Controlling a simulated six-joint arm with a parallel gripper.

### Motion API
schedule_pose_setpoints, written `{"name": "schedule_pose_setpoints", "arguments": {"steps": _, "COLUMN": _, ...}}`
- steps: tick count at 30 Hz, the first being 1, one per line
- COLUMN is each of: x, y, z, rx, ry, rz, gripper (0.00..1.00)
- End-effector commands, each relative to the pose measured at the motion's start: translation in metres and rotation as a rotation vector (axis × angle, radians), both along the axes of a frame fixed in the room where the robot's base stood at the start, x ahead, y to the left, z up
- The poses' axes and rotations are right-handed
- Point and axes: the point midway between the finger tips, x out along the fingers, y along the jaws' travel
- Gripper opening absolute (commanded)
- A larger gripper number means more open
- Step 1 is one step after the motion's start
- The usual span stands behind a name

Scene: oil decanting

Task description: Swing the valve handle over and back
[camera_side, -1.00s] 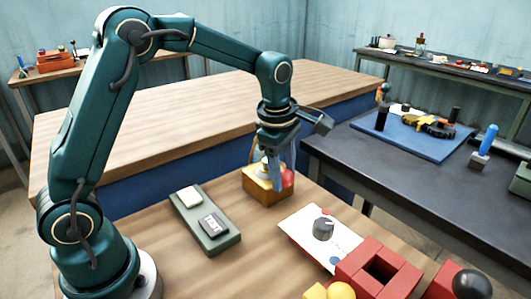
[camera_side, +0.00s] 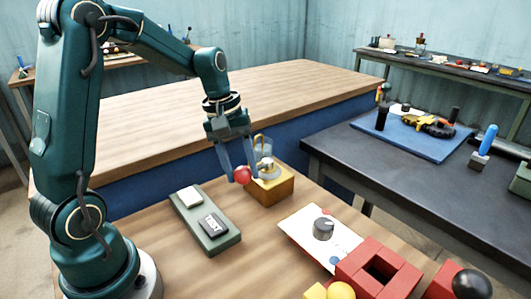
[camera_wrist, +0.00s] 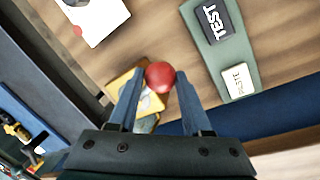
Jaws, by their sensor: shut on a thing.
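The valve stands on a yellow block (camera_side: 270,190) on the wooden table, with a glass-like vessel (camera_side: 264,150) on top. Its handle ends in a red ball knob (camera_side: 242,175), which now sticks out to the left of the block. My gripper (camera_side: 240,180) is shut on the red knob, one blue finger on either side. In the wrist view the red knob (camera_wrist: 159,75) sits between the fingertips, with the yellow block (camera_wrist: 121,84) behind it. The handle's shaft is mostly hidden.
A green panel (camera_side: 225,236) with a TEST button and a pale button lies in front left of the valve. A white card with a grey dial (camera_side: 323,229) and red blocks (camera_side: 375,268) lie to the right. Bare wood lies between them.

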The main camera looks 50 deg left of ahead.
Motion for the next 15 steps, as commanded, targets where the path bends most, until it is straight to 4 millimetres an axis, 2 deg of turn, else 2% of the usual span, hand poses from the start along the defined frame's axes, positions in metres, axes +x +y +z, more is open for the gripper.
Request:
{"name": "schedule_pose_setpoints", "arguments": {"steps": 6, "x": -0.002, "y": 0.016, "z": 0.002, "rx": 0.001, "ry": -0.005, "rz": -0.158, "gripper": 0.0}}
{"name": "schedule_pose_setpoints", "arguments": {"steps": 15, "x": -0.003, "y": 0.029, "z": 0.002, "rx": 0.003, "ry": -0.005, "rz": -0.298, "gripper": 0.0}}
